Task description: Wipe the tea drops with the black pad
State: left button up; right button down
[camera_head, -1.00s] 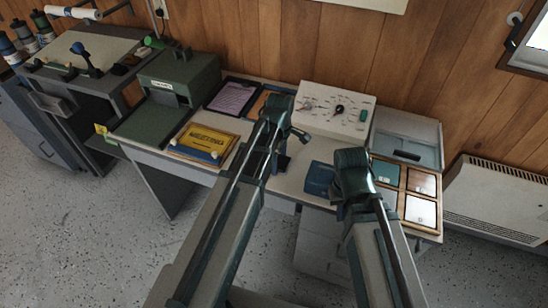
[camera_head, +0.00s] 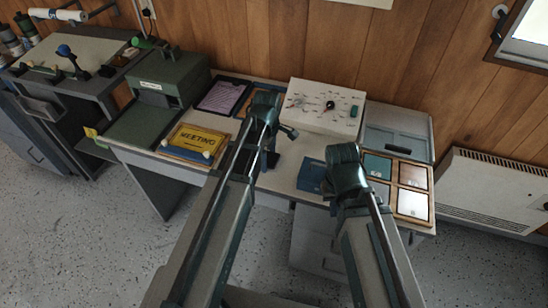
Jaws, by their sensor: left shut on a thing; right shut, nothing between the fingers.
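My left gripper (camera_head: 267,152) is over the middle of the desk, its tips pointing down and partly hidden by my own arm. It is shut on a small dark thing, which looks like the black pad (camera_head: 271,160), close to the desk top. I cannot tell whether the pad touches the surface. My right gripper (camera_head: 336,192) is shut and empty near the front right of the desk, its tips mostly hidden behind its wrist. A flat blue item (camera_head: 311,175) lies between the two grippers. I cannot make out any tea drops on the pale desk top (camera_head: 288,160).
A white box with a dial (camera_head: 317,108) stands at the back. A wooden tray of coloured squares (camera_head: 396,180) and a grey box (camera_head: 390,140) are on the right.

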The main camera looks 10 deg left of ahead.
pick_arm(q)
jog(key=shift+a, duration=0.5)
jog(key=shift+w+a+f, duration=0.1)
jog(key=shift+w+a, duration=0.05)
jog(key=shift+a, duration=1.6)
jog(key=shift+a, duration=0.1)
jog(key=shift+w+a, duration=0.2)
jog(key=shift+a, duration=1.5)
jog(key=shift+r, duration=0.2)
notch_tip(320, 180, up, 6)
jog(key=p, duration=0.6)
jog(key=shift+f, duration=0.1)
